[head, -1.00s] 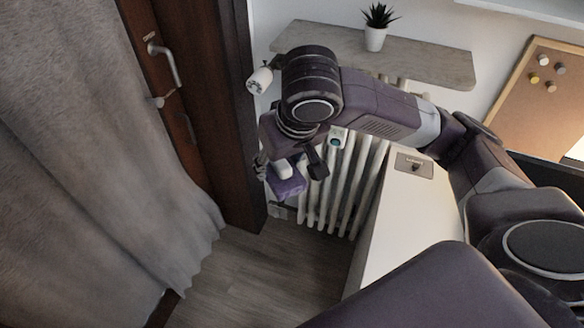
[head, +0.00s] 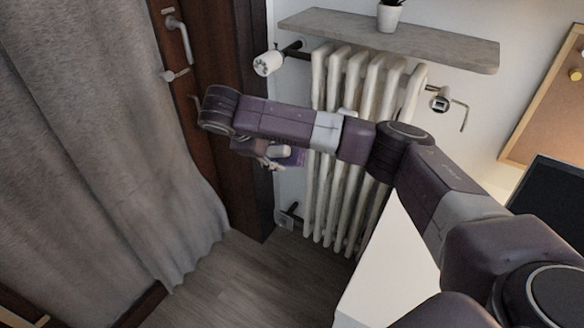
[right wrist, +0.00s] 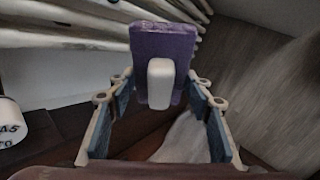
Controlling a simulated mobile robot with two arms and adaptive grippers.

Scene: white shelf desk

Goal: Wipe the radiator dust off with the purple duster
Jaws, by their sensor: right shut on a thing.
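The white ribbed radiator (head: 320,195) stands against the wall in the head view, partly hidden behind my right arm. Its ribs also show at the upper left of the right wrist view (right wrist: 60,38). My right gripper (head: 270,158) is at the radiator's left side, shut on the purple duster (head: 296,156). In the right wrist view the duster's purple pad (right wrist: 165,42) points away from the fingers, with its white handle (right wrist: 160,84) between them. The pad is close to the ribs; I cannot tell whether it touches. Dust cannot be made out clearly. My left gripper is out of view.
A grey shelf (head: 430,48) with a potted plant (head: 389,16) is above the radiator. A white valve (head: 267,63) sticks out at upper left, another fitting (head: 440,103) at right. The white desk (head: 395,265) is at lower right; a curtain (head: 110,130) and brown door frame are left.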

